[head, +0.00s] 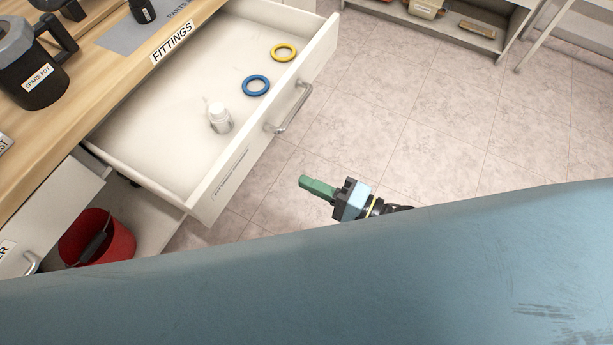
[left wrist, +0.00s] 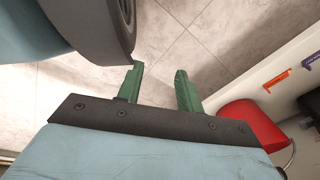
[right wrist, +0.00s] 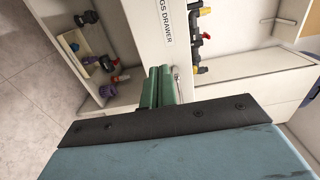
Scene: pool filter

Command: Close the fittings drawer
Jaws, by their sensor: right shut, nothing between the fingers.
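The fittings drawer (head: 205,205) is white and stands pulled out from under the wooden worktop in the head view. Its front has a grey bar handle (head: 292,108). My left gripper (left wrist: 158,72) is open and empty over the floor.
The worktop (head: 105,75) holds a black spare pot (head: 36,80). A red bucket (head: 118,238) stands below, left of the drawer; it also shows in the left wrist view (left wrist: 248,122). A shelf (head: 455,32) stands at the back. The tiled floor right of the drawer is clear.

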